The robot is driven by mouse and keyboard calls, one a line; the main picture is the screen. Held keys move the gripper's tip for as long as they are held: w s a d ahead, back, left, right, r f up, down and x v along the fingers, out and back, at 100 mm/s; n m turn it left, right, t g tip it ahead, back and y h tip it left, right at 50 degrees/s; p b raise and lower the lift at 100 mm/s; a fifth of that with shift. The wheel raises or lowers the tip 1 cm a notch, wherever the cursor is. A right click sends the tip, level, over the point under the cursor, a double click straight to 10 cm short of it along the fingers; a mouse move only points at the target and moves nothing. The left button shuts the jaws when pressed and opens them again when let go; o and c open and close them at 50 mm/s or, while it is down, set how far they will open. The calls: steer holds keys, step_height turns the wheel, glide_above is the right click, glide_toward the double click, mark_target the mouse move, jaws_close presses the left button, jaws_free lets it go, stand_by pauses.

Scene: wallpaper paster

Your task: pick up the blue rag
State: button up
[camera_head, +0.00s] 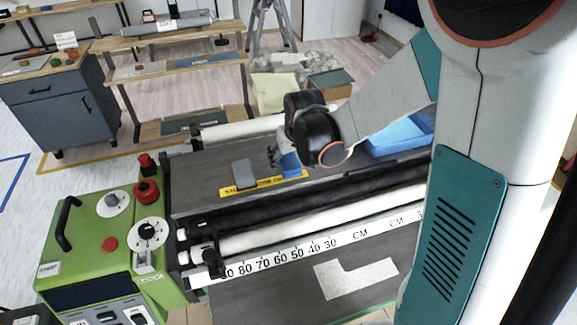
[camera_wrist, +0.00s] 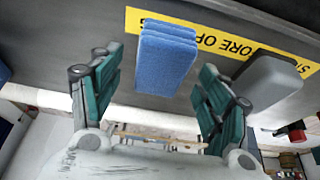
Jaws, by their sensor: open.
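The blue rag (camera_wrist: 166,58) looks like a thick folded blue block on the dark machine top, at the edge of a yellow label. In the head view the rag (camera_head: 290,165) is partly hidden by my arm. My gripper (camera_wrist: 158,66) is open, with one green-padded finger on each side of the rag in the wrist view. Gaps show between the rag and both fingers, and nothing is held. In the head view my gripper (camera_head: 275,155) is small and mostly hidden behind the dark wrist joint.
A grey block (camera_wrist: 268,82) stands close beside the right finger; it also shows in the head view (camera_head: 244,173). The yellow label (camera_head: 236,190) lies under it. A blue tray (camera_head: 398,137) sits behind my arm. Rollers (camera_head: 300,229) and the green control unit (camera_head: 95,240) are in front and left.

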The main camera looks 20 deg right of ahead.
mark_target(289, 159)
steer(key=shift+x, duration=1.2)
steer(key=c, duration=1.1)
steer(key=shift+r, duration=0.1)
step_height(289, 159, up, 20)
steer(key=p, duration=0.5)
steer(key=shift+s+p, duration=0.1)
steer(key=shift+p, duration=0.2)
steer(key=o, duration=0.4)
steer(key=c, duration=0.5)
